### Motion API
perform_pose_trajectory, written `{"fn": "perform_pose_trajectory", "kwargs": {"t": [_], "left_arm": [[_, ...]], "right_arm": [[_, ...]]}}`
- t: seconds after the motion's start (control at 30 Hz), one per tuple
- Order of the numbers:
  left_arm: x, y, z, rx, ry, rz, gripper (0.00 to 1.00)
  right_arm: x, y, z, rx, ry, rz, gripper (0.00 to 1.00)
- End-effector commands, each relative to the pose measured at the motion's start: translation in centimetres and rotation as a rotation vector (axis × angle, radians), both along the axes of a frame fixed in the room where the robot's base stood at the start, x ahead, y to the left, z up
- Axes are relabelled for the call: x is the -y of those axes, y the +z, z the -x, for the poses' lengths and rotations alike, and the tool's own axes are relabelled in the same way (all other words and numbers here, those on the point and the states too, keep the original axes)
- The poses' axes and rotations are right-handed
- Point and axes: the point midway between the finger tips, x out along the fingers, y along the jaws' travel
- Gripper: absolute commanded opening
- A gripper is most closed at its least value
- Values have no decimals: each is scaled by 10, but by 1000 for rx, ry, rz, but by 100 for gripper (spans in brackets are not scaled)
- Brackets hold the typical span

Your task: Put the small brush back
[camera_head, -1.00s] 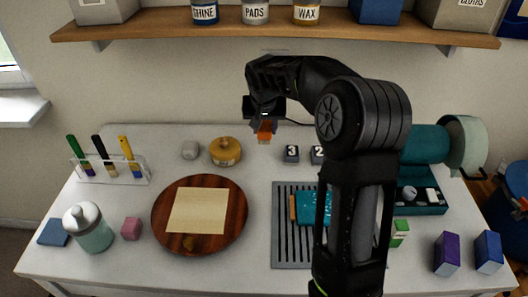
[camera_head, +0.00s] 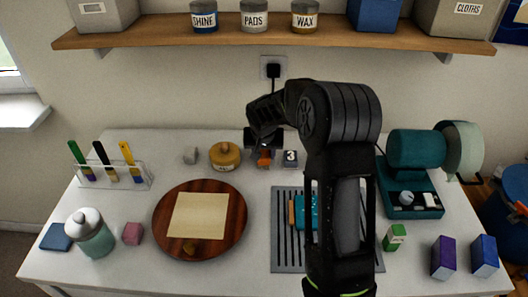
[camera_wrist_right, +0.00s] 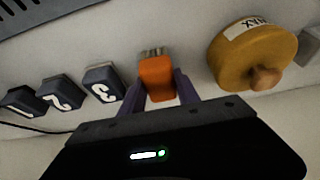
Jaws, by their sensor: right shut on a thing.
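The small brush, a short orange block with pale bristles at its end, shows in the wrist view (camera_wrist_right: 156,78) and in the head view (camera_head: 264,157). My right gripper (camera_wrist_right: 158,100) is shut on it, one finger on each side. In the head view the gripper (camera_head: 264,147) is low at the back of the table, between the amber WAX pot (camera_head: 225,156) and the block marked 3 (camera_head: 290,159). I cannot tell whether the brush touches the table. My left gripper is not in view.
A round wooden board (camera_head: 169,236) with tan paper and a slotted grey mat (camera_head: 283,258) with a teal item lie in front. Blocks 2 (camera_wrist_right: 63,93) and 1 (camera_wrist_right: 22,101) stand beyond block 3. A shelf (camera_head: 150,34) overhangs the back; a teal machine (camera_head: 416,150) stands right.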

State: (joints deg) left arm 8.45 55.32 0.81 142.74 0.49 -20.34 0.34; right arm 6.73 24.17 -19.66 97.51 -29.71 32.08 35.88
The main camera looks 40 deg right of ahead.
Motion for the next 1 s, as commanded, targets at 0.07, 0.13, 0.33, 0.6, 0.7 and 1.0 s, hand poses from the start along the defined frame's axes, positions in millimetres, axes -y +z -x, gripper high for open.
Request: {"fn": "perform_pose_trajectory", "kwargs": {"t": [0.07, 0.13, 0.33, 0.6, 0.7, 1.0], "left_arm": [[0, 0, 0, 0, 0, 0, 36], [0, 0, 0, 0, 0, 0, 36], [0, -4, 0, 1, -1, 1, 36], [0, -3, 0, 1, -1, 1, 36], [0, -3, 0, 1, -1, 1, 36], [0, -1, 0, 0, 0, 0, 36]], "right_arm": [[0, 0, 0, 1, 0, 1, 0], [0, 0, 0, 1, 0, 1, 0], [0, -4, 0, 0, 0, 0, 39], [0, -3, 0, -1, 0, 1, 60], [0, -3, 0, -1, 1, 1, 60], [-1, 4, 1, 1, 0, 1, 60]]}}
